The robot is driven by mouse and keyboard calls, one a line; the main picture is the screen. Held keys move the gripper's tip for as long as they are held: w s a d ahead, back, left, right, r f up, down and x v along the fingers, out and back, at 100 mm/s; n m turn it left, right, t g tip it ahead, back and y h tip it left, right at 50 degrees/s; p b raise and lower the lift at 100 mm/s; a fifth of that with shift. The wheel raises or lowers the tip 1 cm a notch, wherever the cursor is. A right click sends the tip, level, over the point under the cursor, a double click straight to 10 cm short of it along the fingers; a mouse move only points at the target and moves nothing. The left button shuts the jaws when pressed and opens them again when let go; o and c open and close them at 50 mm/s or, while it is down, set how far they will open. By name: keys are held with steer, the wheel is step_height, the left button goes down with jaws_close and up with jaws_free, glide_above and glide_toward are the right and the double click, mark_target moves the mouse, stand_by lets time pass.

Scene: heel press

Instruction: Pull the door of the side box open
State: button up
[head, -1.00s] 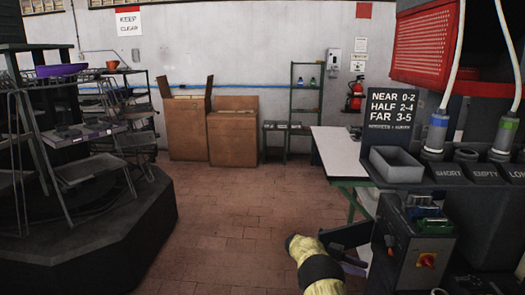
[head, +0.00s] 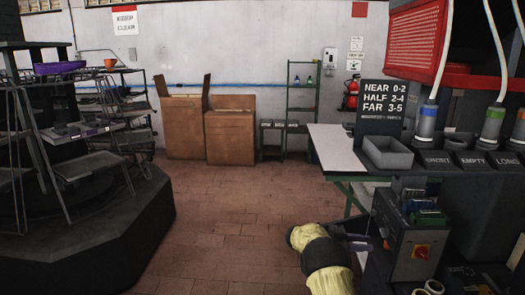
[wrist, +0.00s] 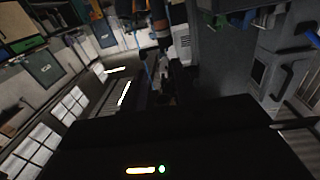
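My yellow and black arm reaches up from the bottom of the head view. My gripper (head: 362,244) is a small dark shape just left of the box, partly hidden by my arm. I cannot tell whether it touches the box. The wrist view is dark and tilted, with a grey cabinet-like surface (wrist: 225,65) at right; the fingers are unclear.
A grey tray (head: 388,153) and a sign with NEAR, HALF and FAR stand on the bench. A dark tiered rack (head: 85,170) stands left, brown boxes (head: 230,133) at the back. The brick floor between is clear.

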steer(key=w+a+r+n+t+y+b, duration=0.3)
steer(key=w+r+n+t+y, duration=0.25)
steer(key=n+t, duration=0.6)
steer(key=s+a+f+n+t+y+b, duration=0.35)
steer(key=s+a+y, duration=0.25)
steer(key=a+y, duration=0.25)
steer(key=s+a+f+n+g+y+b, duration=0.1)
steer(key=s+a+f+n+g, duration=0.2)
steer(key=s, duration=0.8)
steer(key=s+f+g+y, duration=0.1)
steer(key=s+f+g, duration=0.35)
steer(key=s, duration=0.65)
steer(key=s+a+f+n+g+y+b, duration=0.1)
steer(key=s+a+f+n+g+y, duration=0.3)
steer(key=s, duration=0.7)
step_height(320, 180, up, 26)
steer(key=d+m+t+h+p, duration=0.1)
steer(key=d+m+h+p, duration=0.1)
steer(key=p, duration=2.3)
steer(key=shift+w+d+f+p, duration=0.15)
steer(key=shift+w+f+p, duration=0.1)
steer(key=shift+w+p, duration=0.15)
steer(key=shift+t, duration=0.25)
